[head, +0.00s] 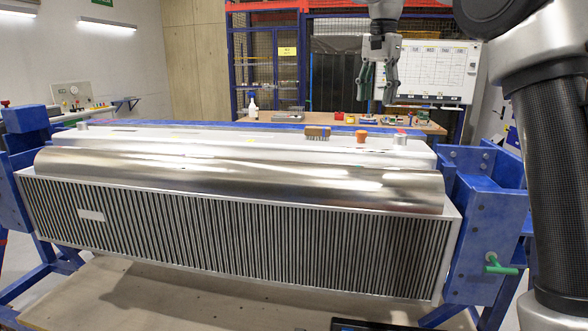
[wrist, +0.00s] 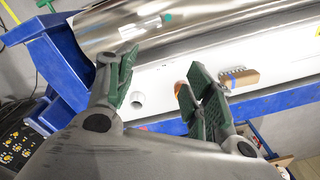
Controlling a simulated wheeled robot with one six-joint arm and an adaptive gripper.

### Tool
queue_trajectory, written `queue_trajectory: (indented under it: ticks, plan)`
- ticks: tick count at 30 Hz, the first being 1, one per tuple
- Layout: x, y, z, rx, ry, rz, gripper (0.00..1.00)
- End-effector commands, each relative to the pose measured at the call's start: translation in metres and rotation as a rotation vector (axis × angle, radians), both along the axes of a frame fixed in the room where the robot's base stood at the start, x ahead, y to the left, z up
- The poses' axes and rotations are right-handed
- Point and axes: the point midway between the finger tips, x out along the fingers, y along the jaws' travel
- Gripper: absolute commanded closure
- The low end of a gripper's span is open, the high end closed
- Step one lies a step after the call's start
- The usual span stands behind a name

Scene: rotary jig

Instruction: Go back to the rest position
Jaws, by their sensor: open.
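My gripper (head: 377,84) hangs at the upper right of the head view, fingers pointing down, above and behind the jig. It is open and nothing is between its green-padded fingers. In the wrist view the gripper (wrist: 163,92) is spread over the white ledge of the jig. A large part with a shiny metal cylinder (head: 240,178) over a finned front face (head: 240,238) is held between the blue end frames of the jig (head: 488,215).
A brush (head: 317,132), an orange piece (head: 361,136) and a small can (head: 400,138) stand on the white ledge. A workbench (head: 290,119), a whiteboard (head: 437,68) and blue racking (head: 310,70) are behind. A green handle (head: 500,265) sticks out at right.

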Motion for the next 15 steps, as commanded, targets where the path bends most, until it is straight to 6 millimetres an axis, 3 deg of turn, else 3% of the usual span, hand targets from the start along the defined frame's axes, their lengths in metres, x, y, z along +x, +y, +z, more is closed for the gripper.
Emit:
queue_trajectory:
  ticks: [7, 11, 15]
  plan:
    - [0.002, 0.001, -0.048, -0.013, 0.001, 0.248, 0.48]
    - [-0.014, -0.007, -0.068, -0.019, -0.010, 0.391, 0.48]
    - [-0.044, -0.024, -0.087, -0.028, -0.033, 0.539, 0.48]
